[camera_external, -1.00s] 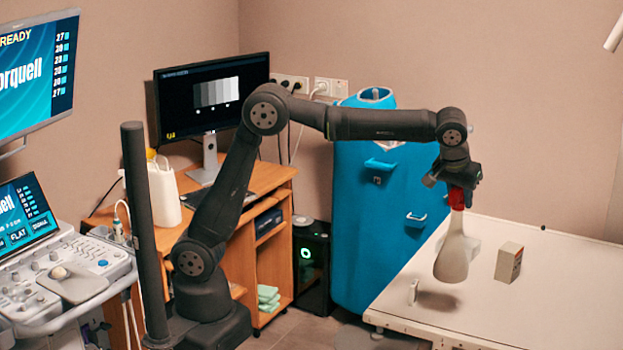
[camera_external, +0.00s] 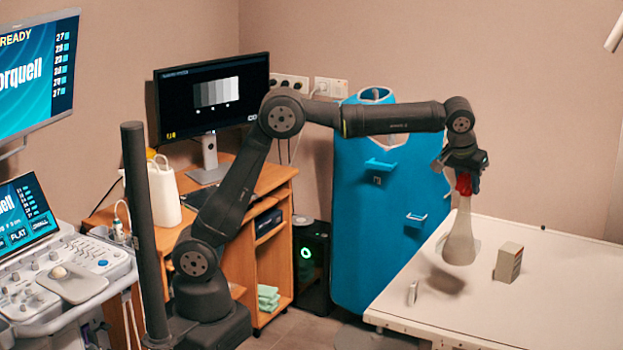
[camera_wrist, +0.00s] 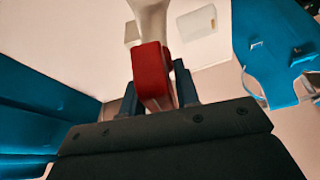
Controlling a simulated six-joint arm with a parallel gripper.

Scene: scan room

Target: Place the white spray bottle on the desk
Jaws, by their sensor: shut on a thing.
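The white spray bottle (camera_external: 460,240) has a red spray head (camera_external: 465,184). It hangs nearly upright from my gripper (camera_external: 466,176) over the white table at the right, with a shadow below and left of it. My gripper is shut on the red head. In the wrist view the red head (camera_wrist: 151,72) sits between the dark fingers (camera_wrist: 155,95), and the white bottle body (camera_wrist: 149,14) runs out of the top edge. The wooden desk (camera_external: 272,178) stands at the left, behind my arm, away from the bottle.
A monitor (camera_external: 212,97) and a white jug (camera_external: 163,192) stand on the desk. A blue apron-like panel (camera_external: 385,235) stands between desk and white table (camera_external: 560,300). A small box (camera_external: 508,262) and a small pale item (camera_external: 412,292) are on the table.

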